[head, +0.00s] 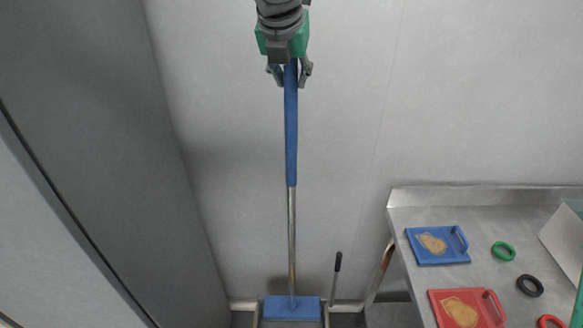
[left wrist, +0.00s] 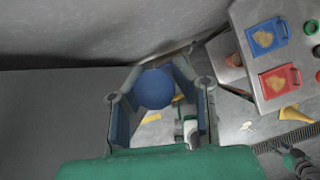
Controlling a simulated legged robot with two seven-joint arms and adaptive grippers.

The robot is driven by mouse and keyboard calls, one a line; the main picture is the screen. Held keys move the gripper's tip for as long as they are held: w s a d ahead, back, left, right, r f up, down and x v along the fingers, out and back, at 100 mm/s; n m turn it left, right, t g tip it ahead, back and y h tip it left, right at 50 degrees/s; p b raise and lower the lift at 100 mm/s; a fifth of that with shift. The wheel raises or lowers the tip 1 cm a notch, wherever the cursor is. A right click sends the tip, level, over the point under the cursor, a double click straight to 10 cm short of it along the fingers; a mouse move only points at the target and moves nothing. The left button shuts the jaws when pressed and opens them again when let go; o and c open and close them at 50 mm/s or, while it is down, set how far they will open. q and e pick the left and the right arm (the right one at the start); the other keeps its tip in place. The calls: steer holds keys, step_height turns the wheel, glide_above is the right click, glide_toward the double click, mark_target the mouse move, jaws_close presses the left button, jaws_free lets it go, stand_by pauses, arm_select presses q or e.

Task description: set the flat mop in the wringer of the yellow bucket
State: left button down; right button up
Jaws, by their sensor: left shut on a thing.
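The flat mop stands upright, with a blue grip (head: 291,130), a metal pole (head: 292,225) and a blue flat head (head: 292,309) at the bottom of the head view. My left gripper (head: 290,72) is shut on the top of the blue grip. The round blue handle end (left wrist: 155,88) shows between its fingers in the left wrist view. The mop head lies at a grey frame, perhaps the wringer, cut off by the picture edge. I cannot tell whether it is inside or above it. A black-handled lever (head: 338,262) stands just right. The yellow bucket is not clearly seen.
A steel table (head: 390,212) stands on the right with a blue board (head: 450,233), a red board (head: 440,296), and green (head: 503,251) and black (head: 530,285) rings. A dark grey panel (head: 90,100) is on the left. The pale wall is close behind the mop.

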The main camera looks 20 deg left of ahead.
mark_target(290, 137)
arm_select(q)
step_height(290, 137, down, 9)
steer(key=shift+w+d+f, duration=0.1)
steer(key=shift+f, duration=0.1)
step_height(290, 137, down, 5)
steer(key=shift+r+b, duration=0.15)
steer(key=shift+b, duration=0.35)
steer(key=shift+f, duration=0.2)
steer(key=c, duration=1.3)
jaws_free()
steer(key=shift+f, duration=0.1)
